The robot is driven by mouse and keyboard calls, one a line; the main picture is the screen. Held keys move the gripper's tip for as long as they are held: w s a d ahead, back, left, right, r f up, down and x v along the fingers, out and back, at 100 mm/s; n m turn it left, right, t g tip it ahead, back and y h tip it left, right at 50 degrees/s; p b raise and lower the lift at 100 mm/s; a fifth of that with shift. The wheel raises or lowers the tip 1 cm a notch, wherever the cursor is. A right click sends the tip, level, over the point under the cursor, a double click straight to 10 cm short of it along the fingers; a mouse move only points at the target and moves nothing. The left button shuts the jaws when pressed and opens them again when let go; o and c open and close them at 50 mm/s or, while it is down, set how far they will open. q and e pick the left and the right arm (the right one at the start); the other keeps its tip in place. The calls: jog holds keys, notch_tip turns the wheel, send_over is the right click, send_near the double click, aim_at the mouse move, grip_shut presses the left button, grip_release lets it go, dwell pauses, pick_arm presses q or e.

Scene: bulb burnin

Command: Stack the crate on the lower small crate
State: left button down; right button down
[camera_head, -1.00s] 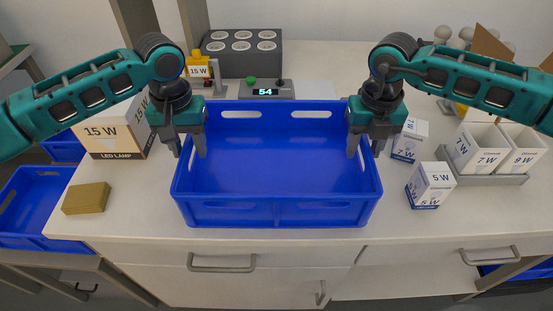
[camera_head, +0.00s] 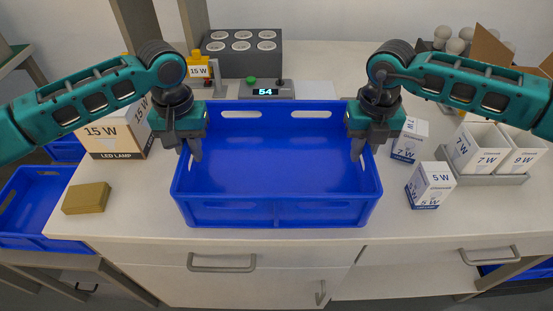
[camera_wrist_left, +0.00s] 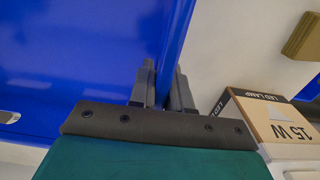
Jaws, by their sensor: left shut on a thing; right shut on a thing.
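The blue crate (camera_head: 280,213) sits upright and empty on the white worktop, at the middle of the head view. My left gripper (camera_head: 190,152) is shut on its left wall. In the left wrist view the fingers (camera_wrist_left: 163,85) stand on either side of the blue wall (camera_wrist_left: 176,40). My right gripper (camera_head: 361,150) is shut on the right wall of the same crate. Another blue crate (camera_head: 38,242) stands lower down at the far left, beside the worktop, cut off by the picture edge. I cannot tell whether it is the lower small crate.
A 15 W lamp box (camera_head: 115,135) and a tan block (camera_head: 87,198) lie left of the crate. 7 W (camera_head: 410,139) and 5 W (camera_head: 430,185) boxes stand close on its right. A control panel (camera_head: 262,90) and a grey socket block (camera_head: 243,55) are behind it.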

aim_at(186, 141)
pick_arm(q)
jog(key=shift+r, duration=0.15)
pick_arm(e)
jog(key=shift+r, duration=0.15)
